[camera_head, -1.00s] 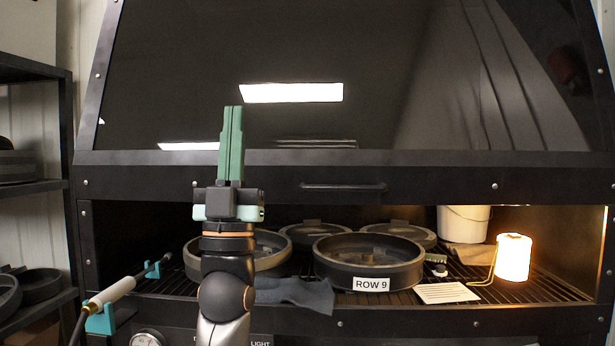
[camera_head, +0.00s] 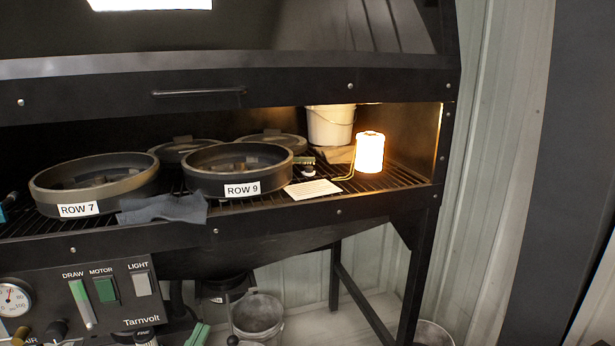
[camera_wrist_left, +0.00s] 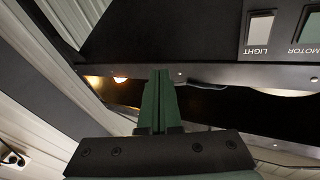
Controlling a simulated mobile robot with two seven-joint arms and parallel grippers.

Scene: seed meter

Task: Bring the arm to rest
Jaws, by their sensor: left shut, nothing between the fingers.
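My left gripper (camera_wrist_left: 158,100) shows in the left wrist view with its green fingers pressed together and nothing between them. In the head view only its green fingertips (camera_head: 197,335) show at the bottom edge, below the control panel's right end. The rest of the arm is out of that view. My right gripper is in neither view.
The black cabinet's shelf holds the ROW 7 ring (camera_head: 95,185), the ROW 9 ring (camera_head: 235,172), a grey cloth (camera_head: 163,208), a card (camera_head: 312,189), a glowing lamp (camera_head: 369,152) and a white bucket (camera_head: 330,126). The control panel (camera_head: 110,270) sits below. A metal bucket (camera_head: 258,315) stands underneath.

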